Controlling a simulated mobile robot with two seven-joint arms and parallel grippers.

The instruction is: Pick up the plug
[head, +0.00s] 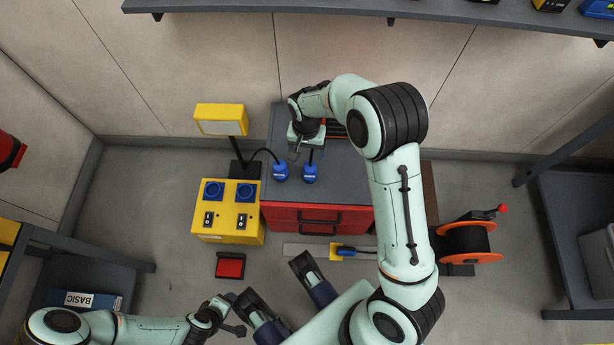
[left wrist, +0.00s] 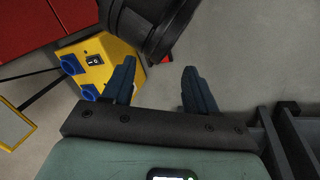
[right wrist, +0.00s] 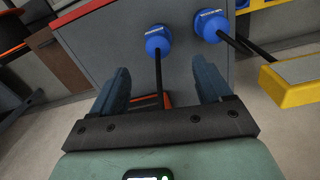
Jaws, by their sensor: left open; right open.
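Two blue plugs, a left one (head: 280,171) and a right one (head: 310,173), are on the grey top of the red cabinet (head: 345,180), each with a black cable. My right gripper (head: 303,148) is open just behind the right plug, partly hidden by its own wrist. In the right wrist view the right plug (right wrist: 157,38) is ahead of the open fingers, its cable running back between them. The left plug (right wrist: 209,24) is further right. I cannot see either plug held. My left gripper (left wrist: 158,88) is open and empty, low over the floor.
A yellow socket box (head: 228,222) with two blue sockets stands left of the cabinet, beside a yellow-framed panel (head: 221,119) on a post. A red pedal (head: 230,266) and an orange cable reel (head: 466,245) are on the floor. A shelf (head: 350,12) runs above.

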